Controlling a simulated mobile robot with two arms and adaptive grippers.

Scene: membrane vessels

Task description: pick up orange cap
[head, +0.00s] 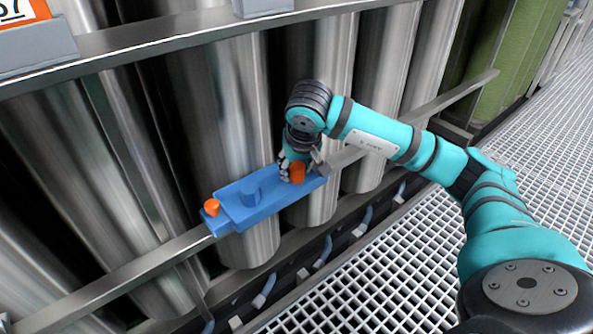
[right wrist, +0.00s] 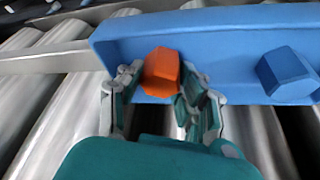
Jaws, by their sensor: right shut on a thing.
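An orange cap (head: 298,173) is between the fingers of my right gripper (head: 297,166), at the right end of a long blue holder (head: 271,205). In the right wrist view the orange cap (right wrist: 161,68) shows between the fingertips of my right gripper (right wrist: 160,86), in front of the blue holder (right wrist: 215,38). The gripper is shut on it. Whether the cap still touches the holder cannot be told. A second orange piece (head: 211,207) stands at the holder's left end. My left gripper is not in view.
A blue hexagonal piece (head: 250,192) stands on the holder's middle; it also shows in the right wrist view (right wrist: 288,76). The holder sits at a metal rail (head: 130,272) before tall steel cylinders (head: 215,90). White grating floor (head: 400,265) lies at the right.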

